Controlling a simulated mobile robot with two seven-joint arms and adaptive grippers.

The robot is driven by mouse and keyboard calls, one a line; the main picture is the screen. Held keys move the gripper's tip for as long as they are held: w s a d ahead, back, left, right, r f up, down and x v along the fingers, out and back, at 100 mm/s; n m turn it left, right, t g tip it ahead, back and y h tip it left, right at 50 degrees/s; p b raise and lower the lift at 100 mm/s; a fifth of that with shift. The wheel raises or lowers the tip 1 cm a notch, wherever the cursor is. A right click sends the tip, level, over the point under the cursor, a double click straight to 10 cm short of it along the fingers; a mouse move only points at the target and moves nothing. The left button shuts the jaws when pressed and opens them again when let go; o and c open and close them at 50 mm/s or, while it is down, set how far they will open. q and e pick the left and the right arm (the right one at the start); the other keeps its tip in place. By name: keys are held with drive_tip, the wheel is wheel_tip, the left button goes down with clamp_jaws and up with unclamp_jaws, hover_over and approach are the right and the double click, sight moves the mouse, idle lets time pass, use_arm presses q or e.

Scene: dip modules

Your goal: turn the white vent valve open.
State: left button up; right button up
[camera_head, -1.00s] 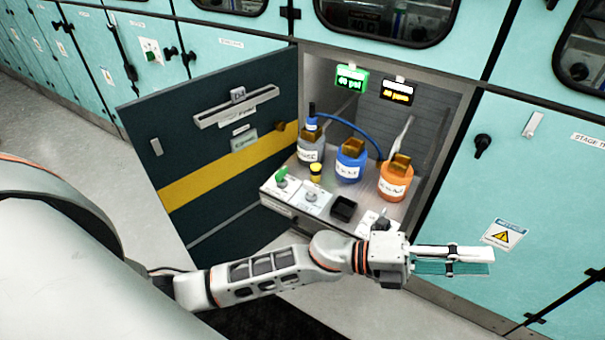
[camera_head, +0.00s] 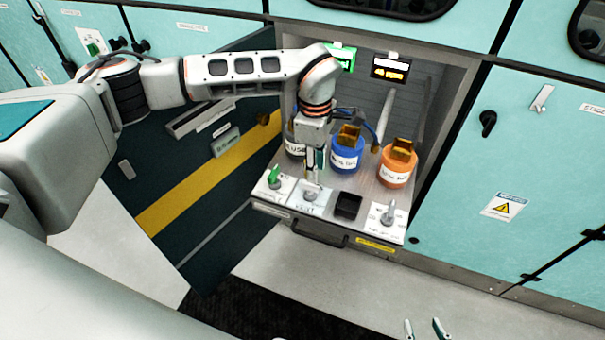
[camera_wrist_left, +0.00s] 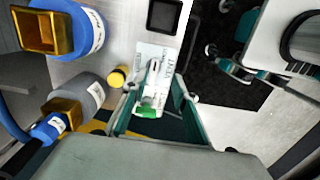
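The white vent valve (camera_head: 310,195) stands on a light plate labelled VENT at the front of the shelf. In the left wrist view its pale handle (camera_wrist_left: 153,72) shows between my fingers. My left gripper (camera_head: 315,163) points down just above and behind the valve in the head view. Its teal fingers (camera_wrist_left: 156,92) are apart, with nothing visibly held. Whether they touch the handle, I cannot tell. My right gripper (camera_head: 425,329) shows only as two separated fingertips at the bottom edge. It also shows in the left wrist view (camera_wrist_left: 226,38), apart from the shelf.
A green-handled valve (camera_head: 274,178) stands left of the vent valve. A black square holder (camera_head: 348,205) and a grey-handled valve (camera_head: 388,213) stand to its right. Behind are a blue bottle (camera_head: 346,158), an orange bottle (camera_head: 397,168) and a partly hidden grey bottle (camera_head: 294,147).

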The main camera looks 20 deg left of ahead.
sight(310, 190)
use_arm(q)
drive_tip(key=shift+w+a+r+y, duration=0.3)
drive_tip(key=shift+w+a, duration=0.15)
drive_tip(key=shift+a, duration=0.25)
drive_tip(key=shift+a+f, duration=0.15)
drive_tip(key=shift+f, duration=3.7)
clamp_jaws()
